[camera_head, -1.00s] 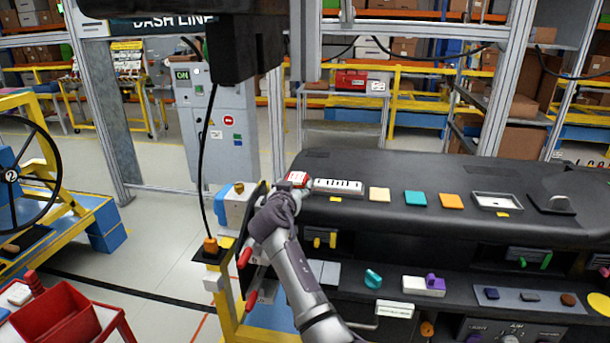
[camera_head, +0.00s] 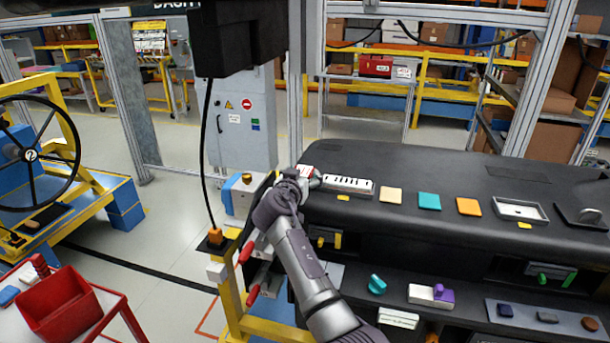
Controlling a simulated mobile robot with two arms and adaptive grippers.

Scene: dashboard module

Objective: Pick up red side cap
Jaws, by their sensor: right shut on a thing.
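The red side cap (camera_head: 305,170) is a small red piece with a white face at the left end of the black dashboard (camera_head: 440,180). My right gripper (camera_head: 302,177) is shut on it, and the fingers and wrist hide most of the cap. From this view I cannot tell whether the cap is clear of the dashboard. My left gripper is not in view.
A white vent strip (camera_head: 348,186) lies just right of the gripper, then beige, teal and orange tiles. A yellow stand with red handles (camera_head: 252,291) is below left. A red bin (camera_head: 60,300) sits on a cart at lower left. A dark box hangs overhead.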

